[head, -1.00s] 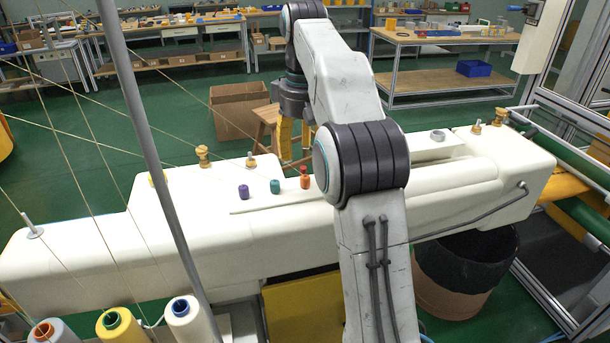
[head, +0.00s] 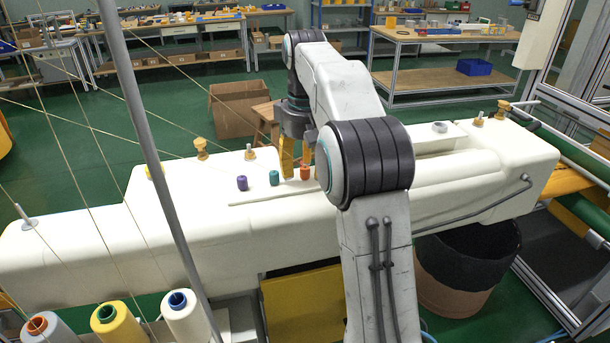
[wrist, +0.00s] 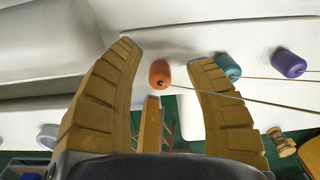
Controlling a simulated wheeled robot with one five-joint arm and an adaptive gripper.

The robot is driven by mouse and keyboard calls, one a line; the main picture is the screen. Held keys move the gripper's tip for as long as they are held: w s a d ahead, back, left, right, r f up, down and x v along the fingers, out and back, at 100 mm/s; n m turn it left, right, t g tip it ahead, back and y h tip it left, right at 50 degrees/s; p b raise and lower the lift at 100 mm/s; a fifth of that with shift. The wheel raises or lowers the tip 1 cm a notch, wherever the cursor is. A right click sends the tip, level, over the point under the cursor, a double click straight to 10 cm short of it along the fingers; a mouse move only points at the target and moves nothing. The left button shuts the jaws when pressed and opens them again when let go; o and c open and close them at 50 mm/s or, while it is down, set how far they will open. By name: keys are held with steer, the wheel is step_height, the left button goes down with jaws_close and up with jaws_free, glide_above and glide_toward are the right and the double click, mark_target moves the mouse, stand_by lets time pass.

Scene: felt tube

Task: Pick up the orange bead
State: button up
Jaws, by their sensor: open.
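The orange bead (head: 305,173) stands on the white machine top, at the right end of a short row of beads. In the wrist view the orange bead (wrist: 160,73) lies between the tips of my gripper (wrist: 165,52), with a gap on both sides. A thin cord runs from it to the right. My gripper (head: 296,172) is open, its yellow fingers lowered around the bead in the head view. I cannot tell from the head view whether a finger touches it. My arm hides part of the machine behind it.
A teal bead (head: 274,178) and a purple bead (head: 242,183) stand to the left of the orange one. Thin threads and a grey pole (head: 150,170) cross the left side.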

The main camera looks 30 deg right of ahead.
steer(key=shift+o, duration=0.3)
steer(key=shift+f, duration=0.15)
steer(key=c, duration=0.9)
